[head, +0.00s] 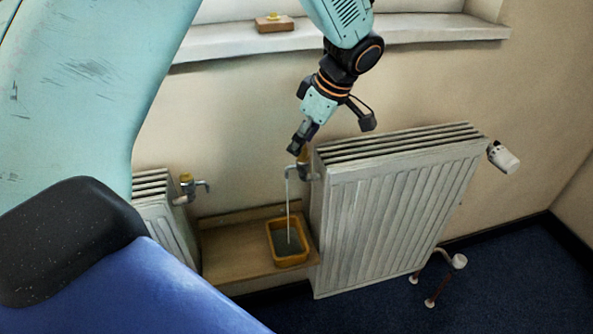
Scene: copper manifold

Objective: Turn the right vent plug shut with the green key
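No green key can be made out; one in the fingers could be hidden. My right gripper is out of view.
The large white radiator (385,215) stands right of the tub. The tub rests on a wooden shelf (230,262). A brown block (274,27) with a yellow piece lies on the windowsill.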

